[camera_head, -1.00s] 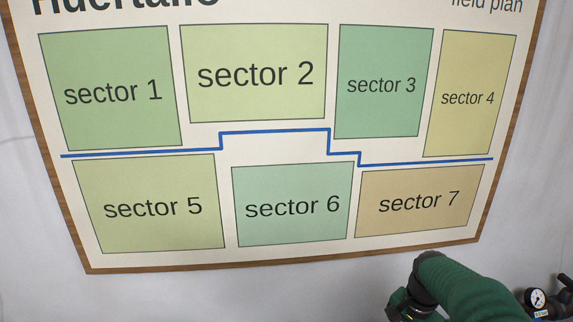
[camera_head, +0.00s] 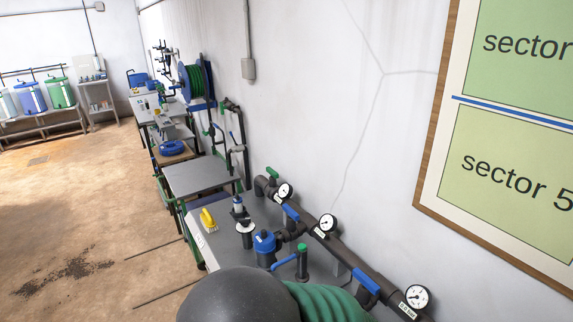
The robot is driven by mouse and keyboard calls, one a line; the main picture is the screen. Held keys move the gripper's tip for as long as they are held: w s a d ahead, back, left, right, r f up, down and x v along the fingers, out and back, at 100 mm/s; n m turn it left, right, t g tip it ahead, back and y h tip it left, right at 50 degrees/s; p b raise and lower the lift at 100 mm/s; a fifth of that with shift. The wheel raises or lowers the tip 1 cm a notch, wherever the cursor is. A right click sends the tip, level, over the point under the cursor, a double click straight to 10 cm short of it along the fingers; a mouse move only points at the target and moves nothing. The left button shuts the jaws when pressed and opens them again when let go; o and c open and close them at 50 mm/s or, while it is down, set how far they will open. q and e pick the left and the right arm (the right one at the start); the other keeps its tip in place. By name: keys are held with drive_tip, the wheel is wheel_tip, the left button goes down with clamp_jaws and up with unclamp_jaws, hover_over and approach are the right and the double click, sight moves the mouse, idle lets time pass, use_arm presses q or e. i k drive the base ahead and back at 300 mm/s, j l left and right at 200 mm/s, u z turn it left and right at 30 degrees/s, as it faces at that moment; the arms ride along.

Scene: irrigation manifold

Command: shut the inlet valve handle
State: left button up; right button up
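A dark pipe manifold (camera_head: 341,250) runs along the wall above a grey bench, from the centre to the lower right. Blue lever handles sit on it: one near the far end (camera_head: 291,212) and one nearer (camera_head: 366,282); both lie roughly along the pipe. Another blue lever (camera_head: 285,262) sits on a green-capped upright pipe in front. A green handle (camera_head: 272,173) tops the far end. I cannot tell which handle is the inlet valve's. A dark rounded part and green ribbed sleeve of my own arm cover the bottom centre. Neither gripper shows.
Gauges (camera_head: 327,222) stand on the manifold. A blue-capped filter (camera_head: 264,243) and a yellow object (camera_head: 208,220) are on the bench. More benches, a hose reel (camera_head: 195,82) and drums (camera_head: 31,97) stand further back. The floor at left is mostly open.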

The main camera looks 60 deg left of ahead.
sight(273, 174)
drive_tip(key=k+j+u, duration=0.15)
drive_tip(key=j+u, duration=0.15)
drive_tip(key=k+j+u, duration=0.25)
drive_tip(key=j+u, duration=0.3)
drive_tip(key=j, duration=0.15)
drive_tip(key=j+u, duration=0.4)
drive_tip(key=u, duration=0.4)
